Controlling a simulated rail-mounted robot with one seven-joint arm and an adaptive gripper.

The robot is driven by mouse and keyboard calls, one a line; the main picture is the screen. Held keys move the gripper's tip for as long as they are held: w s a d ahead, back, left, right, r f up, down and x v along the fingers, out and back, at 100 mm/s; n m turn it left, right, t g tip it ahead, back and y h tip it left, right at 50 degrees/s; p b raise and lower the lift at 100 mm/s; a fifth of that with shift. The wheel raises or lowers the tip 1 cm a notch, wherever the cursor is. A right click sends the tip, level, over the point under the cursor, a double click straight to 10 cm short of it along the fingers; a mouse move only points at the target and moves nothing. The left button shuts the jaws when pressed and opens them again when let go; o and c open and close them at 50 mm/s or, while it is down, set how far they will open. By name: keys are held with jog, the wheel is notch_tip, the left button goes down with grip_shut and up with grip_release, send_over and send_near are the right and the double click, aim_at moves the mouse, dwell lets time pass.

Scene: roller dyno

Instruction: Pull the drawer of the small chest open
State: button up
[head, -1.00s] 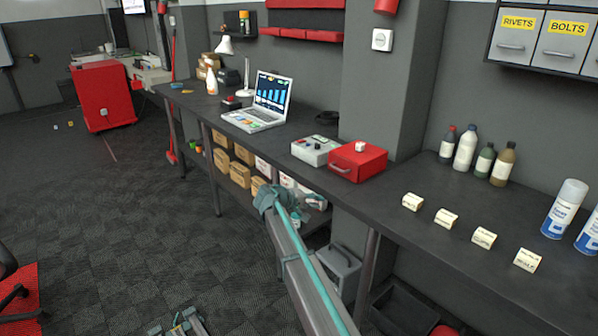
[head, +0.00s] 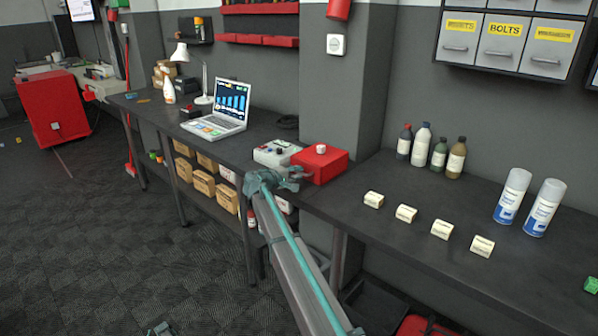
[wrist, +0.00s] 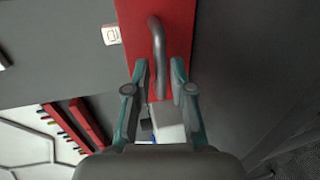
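The small red chest (head: 328,163) stands on the dark workbench, with a small white object (head: 321,149) on top. My gripper (head: 297,178) is at its front left side in the head view and hides part of the drawer front. In the wrist view the red front (wrist: 182,22) is straight ahead, with its grey bar handle (wrist: 158,45) running lengthwise. My gripper (wrist: 159,68) is open, with one finger on each side of the handle's near end. I see gaps between fingers and handle. The drawer looks shut, but its front is partly covered.
A grey box with knobs (head: 272,153) stands just left of the chest, and a laptop (head: 225,112) is farther left. Small labelled blocks (head: 405,213), bottles (head: 422,146) and spray cans (head: 512,197) stand to the right. Boxes (head: 203,184) fill the shelf below.

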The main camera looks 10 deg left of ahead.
jog(key=shift+w+d+f, duration=0.2)
jog(key=shift+w+d, duration=0.2)
jog(key=shift+w, duration=0.2)
jog(key=shift+c, duration=0.2)
grip_shut()
